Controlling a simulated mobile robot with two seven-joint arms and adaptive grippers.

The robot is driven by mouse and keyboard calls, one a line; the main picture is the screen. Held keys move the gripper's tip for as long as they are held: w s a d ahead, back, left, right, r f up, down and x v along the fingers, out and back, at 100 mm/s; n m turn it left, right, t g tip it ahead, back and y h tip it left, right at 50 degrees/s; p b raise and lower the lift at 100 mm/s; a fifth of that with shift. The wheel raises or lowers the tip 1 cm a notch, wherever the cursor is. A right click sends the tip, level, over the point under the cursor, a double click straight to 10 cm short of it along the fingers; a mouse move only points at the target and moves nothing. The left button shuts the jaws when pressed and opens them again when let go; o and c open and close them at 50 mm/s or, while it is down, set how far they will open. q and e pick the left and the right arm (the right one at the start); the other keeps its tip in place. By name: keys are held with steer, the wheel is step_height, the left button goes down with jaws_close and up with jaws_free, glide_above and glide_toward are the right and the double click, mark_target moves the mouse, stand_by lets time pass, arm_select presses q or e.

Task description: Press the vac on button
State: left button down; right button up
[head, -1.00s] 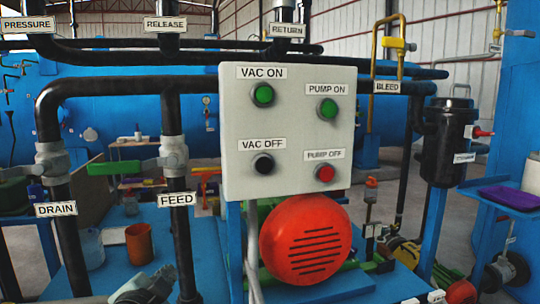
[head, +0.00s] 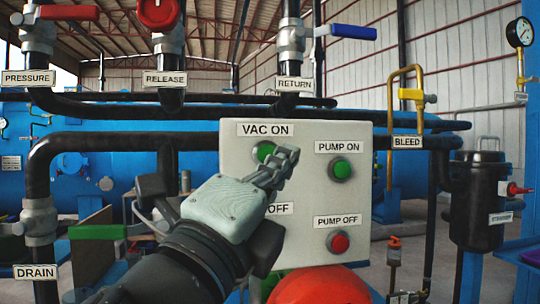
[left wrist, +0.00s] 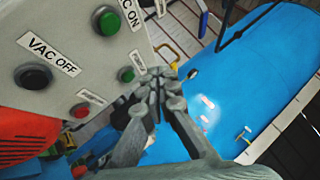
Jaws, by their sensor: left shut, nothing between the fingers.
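The grey control panel (head: 300,205) faces me. Its green VAC ON button (head: 265,148) is under the VAC ON label at upper left, its lower part hidden by my left gripper (head: 287,157). That gripper is shut and empty, its tips just right of the button in the head view. I cannot tell whether it touches the panel. In the left wrist view the fingertips (left wrist: 158,82) are together beside the panel edge, with the green VAC ON button (left wrist: 107,20) up and left of them. My right gripper is not in view.
The PUMP ON button (head: 340,169) and red PUMP OFF button (head: 338,242) are on the panel's right. The black VAC OFF button (left wrist: 33,76) shows in the left wrist view. Dark pipes (head: 110,142) run behind, and a red round cover (head: 320,288) is below.

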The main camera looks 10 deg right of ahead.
mark_target(268, 158)
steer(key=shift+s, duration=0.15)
arm_select(q)
steer(key=shift+w+b, duration=0.35)
steer(key=shift+w, duration=4.1)
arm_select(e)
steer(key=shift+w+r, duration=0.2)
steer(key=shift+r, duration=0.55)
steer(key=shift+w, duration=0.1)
arm_select(q)
steer(key=shift+w, duration=0.15)
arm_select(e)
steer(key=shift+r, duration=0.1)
arm_select(q)
steer(key=shift+w, duration=0.3)
